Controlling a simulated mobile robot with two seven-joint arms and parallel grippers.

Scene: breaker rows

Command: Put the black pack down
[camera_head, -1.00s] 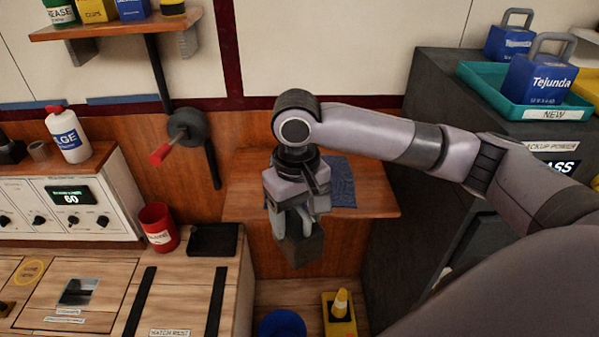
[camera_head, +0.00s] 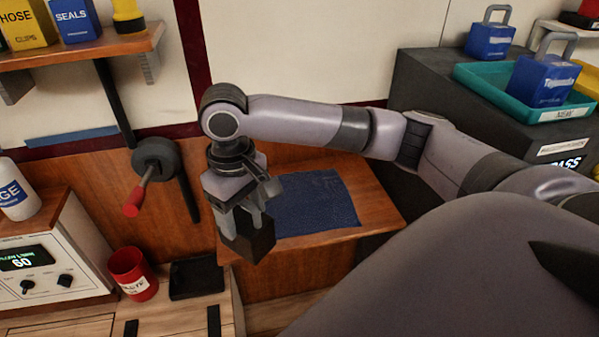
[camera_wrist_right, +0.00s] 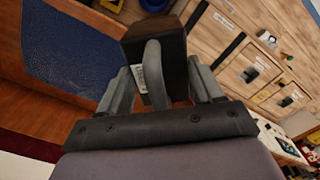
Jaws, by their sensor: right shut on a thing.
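The black pack (camera_head: 250,237) is a dark block with a grey handle, hanging below my right gripper (camera_head: 247,207). The gripper is shut on its handle. In the right wrist view the pack (camera_wrist_right: 154,45) sits between the two fingers (camera_wrist_right: 160,88), with a pale label on its side. In the head view the pack is at the left front part of a wooden shelf (camera_head: 375,212), left of a dark blue mat (camera_head: 315,203). The mat also shows at the left in the right wrist view (camera_wrist_right: 75,50). I cannot tell the pack's height over the shelf. My left gripper is out of view.
A dark cabinet (camera_head: 425,80) at the right carries a teal tray (camera_head: 480,85) with a blue pack (camera_head: 543,80). A red-handled lever (camera_head: 140,190) sticks out from the wall at left. A red cup (camera_head: 133,272) and a black tray (camera_head: 196,278) stand below it. The mat is clear.

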